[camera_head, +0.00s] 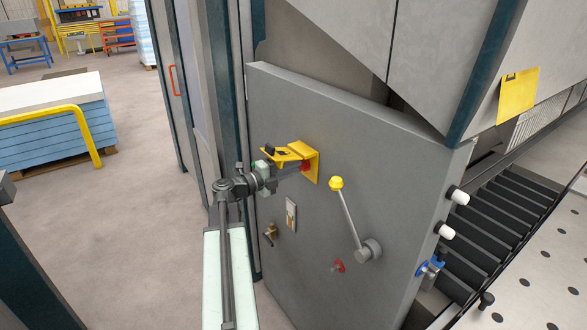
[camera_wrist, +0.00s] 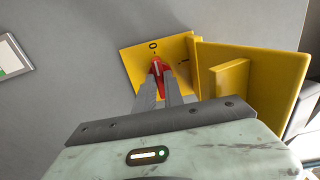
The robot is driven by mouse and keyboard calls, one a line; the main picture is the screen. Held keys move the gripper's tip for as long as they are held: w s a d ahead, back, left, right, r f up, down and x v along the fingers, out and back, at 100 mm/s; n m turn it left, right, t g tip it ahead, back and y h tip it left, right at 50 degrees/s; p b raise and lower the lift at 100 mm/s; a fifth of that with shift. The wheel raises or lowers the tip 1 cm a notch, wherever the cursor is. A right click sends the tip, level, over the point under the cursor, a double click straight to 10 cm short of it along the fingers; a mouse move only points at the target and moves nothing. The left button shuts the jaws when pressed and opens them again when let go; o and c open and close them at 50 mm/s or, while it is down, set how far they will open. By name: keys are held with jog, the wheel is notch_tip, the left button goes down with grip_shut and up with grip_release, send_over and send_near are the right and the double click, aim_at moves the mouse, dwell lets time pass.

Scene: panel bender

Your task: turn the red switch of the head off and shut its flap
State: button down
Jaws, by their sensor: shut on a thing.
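The red switch (camera_head: 305,167) sits on a yellow plate (camera_head: 314,156) on the grey panel. In the wrist view the red switch (camera_wrist: 158,69) lies between my fingertips, its pale line pointing toward the "0" mark. The "I" mark is to the right on the yellow plate (camera_wrist: 134,60). The yellow flap (camera_head: 281,154) is open and stands out from the plate. In the wrist view the flap (camera_wrist: 272,82) is right of my fingers, apart from them. My gripper (camera_head: 298,169) is shut on the switch, and it also shows in the wrist view (camera_wrist: 160,91). The fingers hide the switch's lower part.
A lever with a yellow knob (camera_head: 336,183) stands out right of the switch. Below are a small red knob (camera_head: 338,266), a brass fitting (camera_head: 270,235) and a pale plate (camera_head: 291,215). White knobs (camera_head: 458,196) line the panel's right edge.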

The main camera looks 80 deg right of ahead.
dwell(0.6)
jog(key=c, duration=1.4)
grip_release()
jog(key=shift+c, duration=0.2)
jog(key=v, duration=0.8)
